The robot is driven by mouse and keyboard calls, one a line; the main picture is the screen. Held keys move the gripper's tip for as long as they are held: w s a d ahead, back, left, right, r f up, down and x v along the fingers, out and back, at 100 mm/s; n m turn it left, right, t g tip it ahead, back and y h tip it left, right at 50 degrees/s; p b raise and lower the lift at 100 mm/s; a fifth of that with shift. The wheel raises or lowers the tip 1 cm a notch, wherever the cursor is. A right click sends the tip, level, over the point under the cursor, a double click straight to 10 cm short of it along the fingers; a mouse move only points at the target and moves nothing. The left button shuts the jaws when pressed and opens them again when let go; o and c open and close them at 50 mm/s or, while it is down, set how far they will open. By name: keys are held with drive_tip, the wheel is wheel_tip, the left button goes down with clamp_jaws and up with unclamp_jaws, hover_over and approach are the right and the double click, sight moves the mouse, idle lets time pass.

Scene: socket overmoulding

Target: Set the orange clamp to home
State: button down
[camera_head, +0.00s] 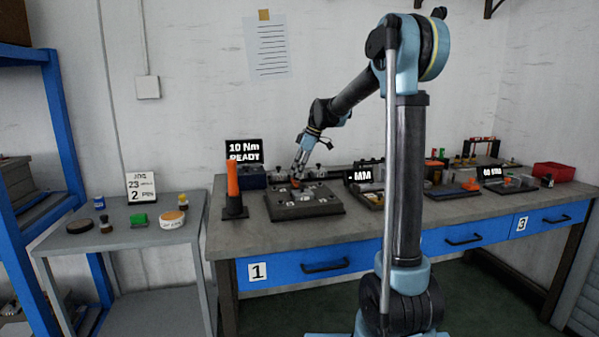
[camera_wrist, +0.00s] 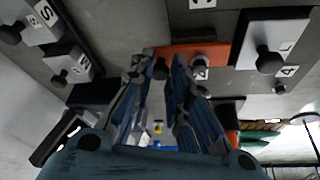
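The orange clamp shows in the wrist view as an orange bar (camera_wrist: 205,52) with a dark round knob (camera_wrist: 160,69) at its left end. In the head view only a small orange patch of the clamp (camera_head: 295,184) shows below my gripper (camera_head: 299,170), on the dark fixture plate (camera_head: 312,210). In the wrist view the two fingertips of my gripper (camera_wrist: 162,62) stand one on each side of the knob, with a narrow gap between them. I cannot tell whether they press on it. A label plate partly covers the orange bar's lower edge.
Grey blocks with dark knobs and letter labels, such as the L block (camera_wrist: 275,42) and the N block (camera_wrist: 72,62), stand close around. An upright orange tool (camera_head: 233,180) is left of the plate. A "10 Nm READY" display (camera_head: 243,150) stands behind.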

drive_tip(key=shift+s+d, duration=0.25)
drive_tip(key=shift+s, duration=0.4)
drive_tip(key=shift+s+d, duration=0.2)
drive_tip(key=shift+s, duration=0.4)
drive_tip(key=c, duration=1.8)
unclamp_jaws()
drive_tip(key=shift+r, duration=0.1)
drive_tip(key=v, duration=1.1)
drive_tip(key=shift+d+r, duration=0.2)
drive_tip(key=shift+r, duration=0.15)
drive_tip(key=shift+s, duration=0.1)
